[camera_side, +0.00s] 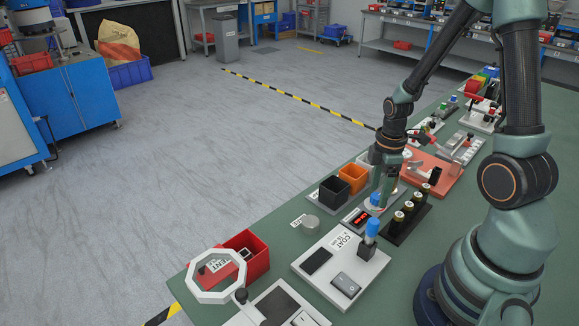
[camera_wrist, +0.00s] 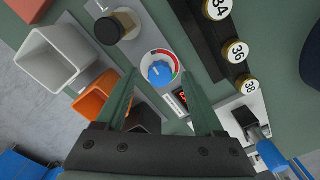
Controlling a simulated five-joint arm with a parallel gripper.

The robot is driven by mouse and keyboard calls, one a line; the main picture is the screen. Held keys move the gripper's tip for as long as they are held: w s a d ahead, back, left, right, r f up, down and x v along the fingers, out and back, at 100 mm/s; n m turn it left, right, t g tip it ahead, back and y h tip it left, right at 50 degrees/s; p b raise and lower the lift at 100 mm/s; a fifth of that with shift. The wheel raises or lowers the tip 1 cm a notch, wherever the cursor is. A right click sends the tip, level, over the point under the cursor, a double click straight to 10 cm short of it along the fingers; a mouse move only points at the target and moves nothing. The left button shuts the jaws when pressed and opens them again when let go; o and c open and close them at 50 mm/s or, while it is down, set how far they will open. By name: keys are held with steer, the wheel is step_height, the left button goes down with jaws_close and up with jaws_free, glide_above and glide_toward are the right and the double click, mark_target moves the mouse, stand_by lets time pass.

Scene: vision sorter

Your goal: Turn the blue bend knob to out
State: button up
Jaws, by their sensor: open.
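The blue bend knob (camera_wrist: 159,73) sits on a round white dial with red and green arcs in the wrist view. A pale pointer mark shows on the knob. In the side view the knob (camera_side: 375,198) is partly hidden behind my gripper. My gripper (camera_wrist: 162,72) is open and empty, with its two green fingers reaching towards the two sides of the dial. In the side view my gripper (camera_side: 383,190) points down over the dial. I cannot tell how far the fingertips are above it. The word "out" is not readable.
Black posts with numbered caps (camera_wrist: 237,51) stand close to the dial. Orange (camera_side: 353,174) and black (camera_side: 333,190) bins stand on the other side. A small red display (camera_side: 361,217) is beside the dial. A white panel with a blue-topped lever (camera_side: 371,229) is nearer the camera.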

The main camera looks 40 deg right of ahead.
mark_target(378, 196)
step_height(378, 196, up, 11)
stand_by(0.4)
steer(key=shift+a+r, duration=0.1)
steer(key=shift+r, duration=0.05)
steer(key=a+r+m+t, duration=0.5)
steer(key=a+r+m, duration=0.5)
steer(key=a, duration=0.3)
steer(key=shift+w+a+r+t, duration=0.25)
steer(key=shift+w+r+t, duration=0.05)
steer(key=shift+w+r, duration=0.1)
